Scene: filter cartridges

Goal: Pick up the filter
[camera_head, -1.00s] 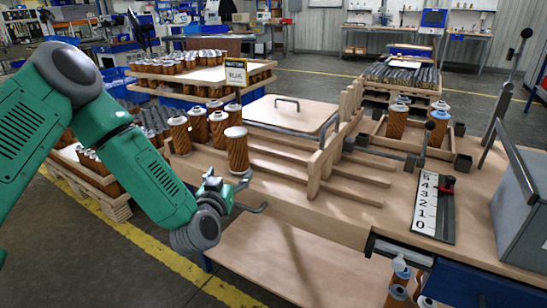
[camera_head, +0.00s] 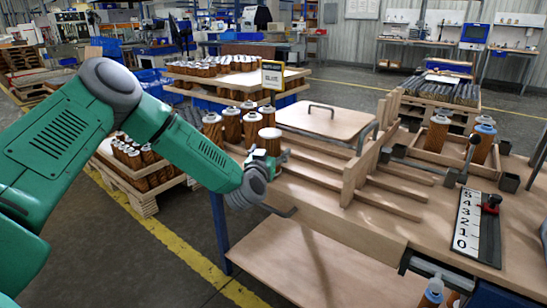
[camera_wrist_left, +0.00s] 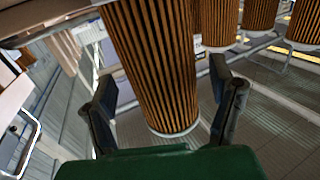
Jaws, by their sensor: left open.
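The nearest filter (camera_head: 270,143) is a brown pleated cylinder with a pale cap, upright at the left end of the workbench. My left gripper (camera_head: 273,163) is at its lower front in the head view. In the left wrist view the open fingers (camera_wrist_left: 165,98) stand on either side of a pleated filter (camera_wrist_left: 155,60), with gaps visible at both sides. Contact is not clear. Several more filters (camera_head: 232,125) stand close behind and to the left. My right gripper is not in view.
Wooden rails (camera_head: 345,172) and a board with a handle (camera_head: 325,119) lie right of the filters. A wooden tray (camera_head: 455,158) holding filters and a number scale (camera_head: 467,222) are farther right. A pallet of filters (camera_head: 140,200) stands left of the bench.

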